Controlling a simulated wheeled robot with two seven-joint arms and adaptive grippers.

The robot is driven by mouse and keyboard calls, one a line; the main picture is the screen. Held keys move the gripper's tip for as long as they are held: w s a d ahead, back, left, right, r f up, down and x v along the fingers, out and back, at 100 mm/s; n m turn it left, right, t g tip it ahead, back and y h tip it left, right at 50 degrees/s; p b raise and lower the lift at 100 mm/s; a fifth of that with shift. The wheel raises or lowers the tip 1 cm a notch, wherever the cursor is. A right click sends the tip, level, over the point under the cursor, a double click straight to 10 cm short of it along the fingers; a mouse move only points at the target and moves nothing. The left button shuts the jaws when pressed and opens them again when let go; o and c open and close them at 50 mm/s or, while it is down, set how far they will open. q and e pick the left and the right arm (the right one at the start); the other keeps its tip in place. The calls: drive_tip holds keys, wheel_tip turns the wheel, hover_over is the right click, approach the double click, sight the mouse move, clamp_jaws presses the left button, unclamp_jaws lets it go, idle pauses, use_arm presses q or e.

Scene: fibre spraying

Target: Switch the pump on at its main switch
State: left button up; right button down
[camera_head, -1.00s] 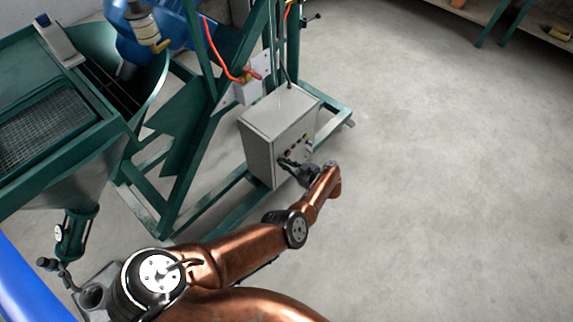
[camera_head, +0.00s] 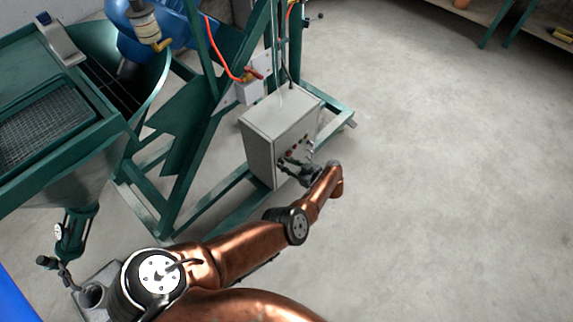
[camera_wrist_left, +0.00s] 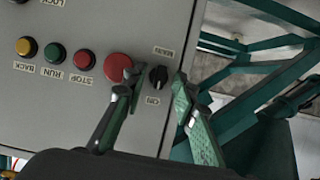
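The grey control box (camera_head: 275,135) stands on the green frame, with its button panel facing right. In the left wrist view its main switch (camera_wrist_left: 158,77) is a small black rotary knob between the labels MAIN and ON. My left gripper (camera_wrist_left: 154,84) is open, with one fingertip on each side of the knob. A gap shows on both sides, and I cannot tell whether the tips reach the panel. In the head view my left gripper (camera_head: 284,166) is at the panel's lower part and hides the switch. My right gripper is not in view.
A large red button (camera_wrist_left: 118,67) sits right beside the left fingertip. Red STOP (camera_wrist_left: 84,60), green RUN (camera_wrist_left: 54,52) and yellow BACK (camera_wrist_left: 25,46) buttons follow along the panel. The green machine frame (camera_head: 200,140) surrounds the box. The floor (camera_head: 440,180) at right is clear.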

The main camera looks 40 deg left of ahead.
use_arm(q)
drive_tip(key=shift+d, duration=0.1)
drive_tip(key=v, duration=1.1)
drive_tip(key=shift+d+r, duration=0.15)
drive_tip(key=shift+d, duration=0.25)
